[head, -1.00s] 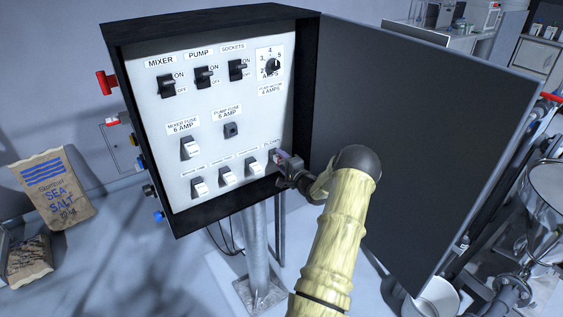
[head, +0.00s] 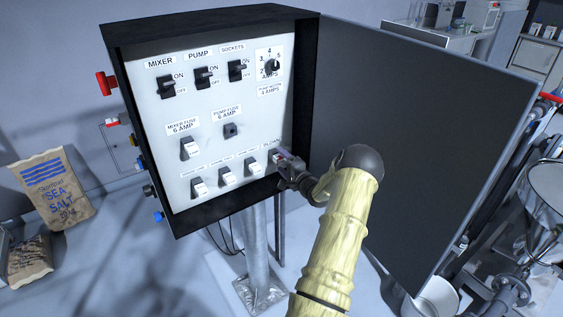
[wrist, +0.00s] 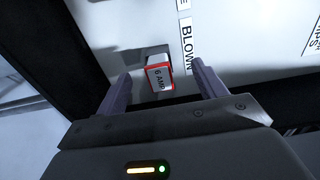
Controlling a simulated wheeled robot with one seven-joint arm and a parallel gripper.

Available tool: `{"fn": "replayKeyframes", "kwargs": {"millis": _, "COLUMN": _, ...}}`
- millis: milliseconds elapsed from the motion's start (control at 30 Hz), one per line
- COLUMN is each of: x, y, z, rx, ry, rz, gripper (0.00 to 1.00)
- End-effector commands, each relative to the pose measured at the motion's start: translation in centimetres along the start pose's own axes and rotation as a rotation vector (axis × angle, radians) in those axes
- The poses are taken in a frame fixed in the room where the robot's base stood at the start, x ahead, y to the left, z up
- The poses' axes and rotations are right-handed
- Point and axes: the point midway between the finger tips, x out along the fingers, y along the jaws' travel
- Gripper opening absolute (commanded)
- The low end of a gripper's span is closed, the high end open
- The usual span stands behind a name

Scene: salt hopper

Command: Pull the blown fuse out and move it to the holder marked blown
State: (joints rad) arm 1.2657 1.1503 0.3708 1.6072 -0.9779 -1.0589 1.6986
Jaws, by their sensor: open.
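The fuse (wrist: 159,79), a white block with a red-edged "6 AMP" label, sits at the panel beside the "BLOWN" label (wrist: 187,45) in the wrist view. The holder behind it is mostly hidden, so how deep it sits cannot be told. My gripper (wrist: 162,68) is open, with one finger on each side of the fuse and a gap showing at both sides. In the head view my gripper (head: 282,160) is at the panel's lower right corner. The pump fuse holder (head: 231,131) is dark and has no white fuse in it.
The mixer fuse (head: 190,148) and several white fuses in the lower row (head: 227,175) stand left of my gripper. The black box rim (head: 304,100) and open door (head: 420,130) are close on the right. Switches (head: 205,77) line the top.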

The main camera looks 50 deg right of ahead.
Motion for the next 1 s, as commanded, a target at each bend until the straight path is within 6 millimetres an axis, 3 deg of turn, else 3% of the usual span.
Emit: {"fn": "replayKeyframes", "kwargs": {"millis": 1000, "x": -4.1, "y": -0.1, "z": 0.0, "rx": 0.0, "ry": 0.0, "rz": 0.0, "gripper": 0.7}}
